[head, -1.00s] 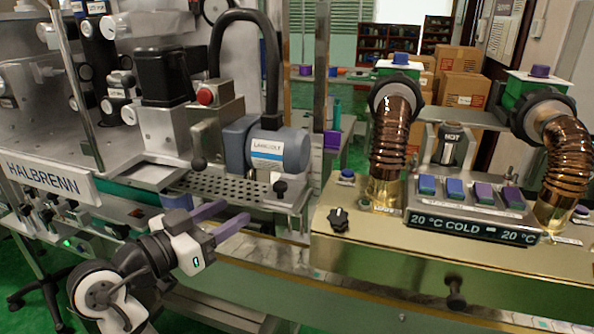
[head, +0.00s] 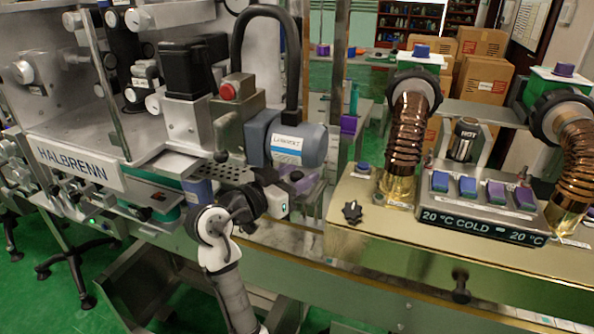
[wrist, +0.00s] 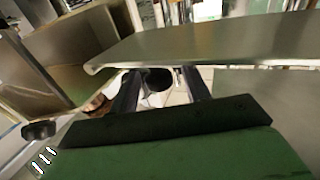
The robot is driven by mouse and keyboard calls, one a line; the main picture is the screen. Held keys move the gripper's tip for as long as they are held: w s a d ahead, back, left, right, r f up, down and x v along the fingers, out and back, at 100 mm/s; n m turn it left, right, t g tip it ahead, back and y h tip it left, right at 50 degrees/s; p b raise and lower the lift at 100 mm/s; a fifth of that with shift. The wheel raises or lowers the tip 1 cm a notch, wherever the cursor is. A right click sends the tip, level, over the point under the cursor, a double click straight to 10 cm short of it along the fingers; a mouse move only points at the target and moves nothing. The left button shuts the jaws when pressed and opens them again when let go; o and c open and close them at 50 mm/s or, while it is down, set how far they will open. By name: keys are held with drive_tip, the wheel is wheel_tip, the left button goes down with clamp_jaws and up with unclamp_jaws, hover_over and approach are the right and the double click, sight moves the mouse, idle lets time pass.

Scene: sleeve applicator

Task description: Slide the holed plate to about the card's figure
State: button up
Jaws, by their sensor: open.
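The holed plate (head: 232,172) is a flat metal plate with rows of dark holes, below the blue-grey motor on the machine. My arm hides its front right part. A dark knob (head: 296,176) shows by my gripper (head: 300,186), which is at the plate's right end. In the wrist view, the two dark fingers of my gripper (wrist: 161,92) are apart, with a round black knob (wrist: 155,78) between them. I cannot tell whether they touch it. A broad metal plate edge (wrist: 200,45) lies just beyond. I cannot make out the card with the figure.
The blue-grey motor (head: 287,140) stands close above my gripper. The brass-coloured bench (head: 400,250) with copper hoses (head: 409,130) and a temperature display (head: 480,226) stands to the right. The HALBRENN panel (head: 72,160) is at the left. Green floor is open at lower left.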

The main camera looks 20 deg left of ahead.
clamp_jaws()
drive_tip(key=shift+f+b, duration=0.35)
drive_tip(key=shift+b, duration=0.4)
drive_tip(key=shift+r, duration=0.1)
unclamp_jaws()
drive_tip(key=b+v, duration=0.3)
drive_tip(key=v, duration=1)
drive_tip(key=shift+s+a, duration=0.2)
drive_tip(key=shift+s, duration=0.2)
